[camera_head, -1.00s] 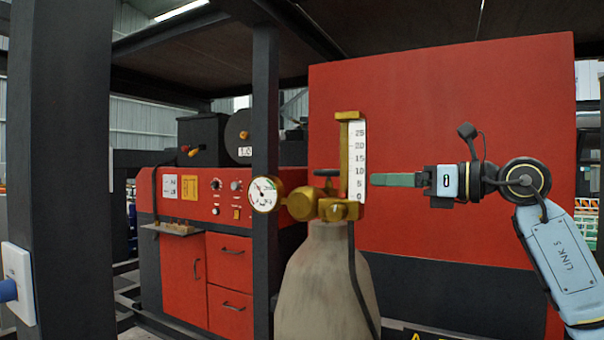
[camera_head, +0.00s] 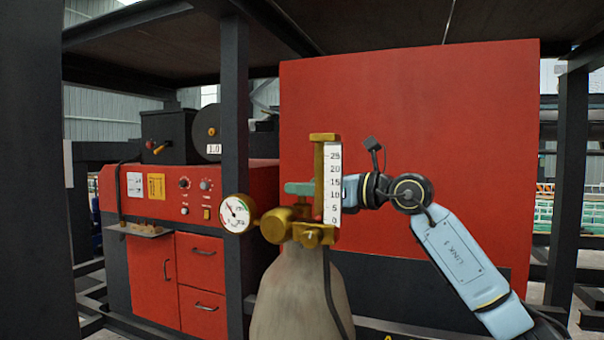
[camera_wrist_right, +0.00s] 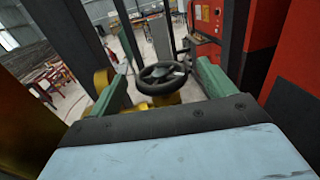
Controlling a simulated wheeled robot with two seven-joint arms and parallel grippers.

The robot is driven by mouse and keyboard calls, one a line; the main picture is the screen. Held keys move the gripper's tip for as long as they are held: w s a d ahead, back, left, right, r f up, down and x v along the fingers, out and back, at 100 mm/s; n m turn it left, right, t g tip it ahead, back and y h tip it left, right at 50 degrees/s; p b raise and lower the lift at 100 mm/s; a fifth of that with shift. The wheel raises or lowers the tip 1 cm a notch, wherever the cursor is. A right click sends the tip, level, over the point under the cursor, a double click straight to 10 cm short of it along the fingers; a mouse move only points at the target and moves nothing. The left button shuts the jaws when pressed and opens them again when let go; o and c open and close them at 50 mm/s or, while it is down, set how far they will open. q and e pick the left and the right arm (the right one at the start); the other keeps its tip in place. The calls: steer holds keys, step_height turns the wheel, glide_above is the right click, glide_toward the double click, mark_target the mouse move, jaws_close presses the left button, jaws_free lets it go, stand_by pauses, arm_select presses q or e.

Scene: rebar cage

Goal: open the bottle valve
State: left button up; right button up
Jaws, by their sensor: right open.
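The gas bottle (camera_head: 300,298) stands in front of the red panel, with a brass regulator (camera_head: 287,229) and a round pressure gauge (camera_head: 236,214) on top. A brass flow meter with a white scale (camera_head: 333,185) rises from it. My right gripper (camera_head: 290,188) reaches behind the flow meter, its green finger over the valve top; the flow meter hides part of it. In the right wrist view the dark round valve handwheel (camera_wrist_right: 163,77) sits between the two spread green fingers (camera_wrist_right: 165,85), which are open and not closed on it. My left gripper is not in view.
A red welding cabinet (camera_head: 150,265) with knobs and drawers stands at the left. A dark post (camera_head: 235,150) rises just behind the gauge. A large red panel (camera_head: 430,130) stands behind my right arm. A hose (camera_head: 333,300) hangs down the bottle.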

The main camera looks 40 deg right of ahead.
steer(key=shift+p+x, duration=0.3)
steer(key=shift+x, duration=0.65)
steer(key=shift+w+a, duration=0.1)
steer(key=shift+w, duration=0.1)
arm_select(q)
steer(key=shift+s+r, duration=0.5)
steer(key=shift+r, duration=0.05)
arm_select(e)
steer(key=c, duration=1)
steer(key=shift+o, duration=0.2)
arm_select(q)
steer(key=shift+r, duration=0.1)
arm_select(e)
steer(key=shift+y, duration=0.3)
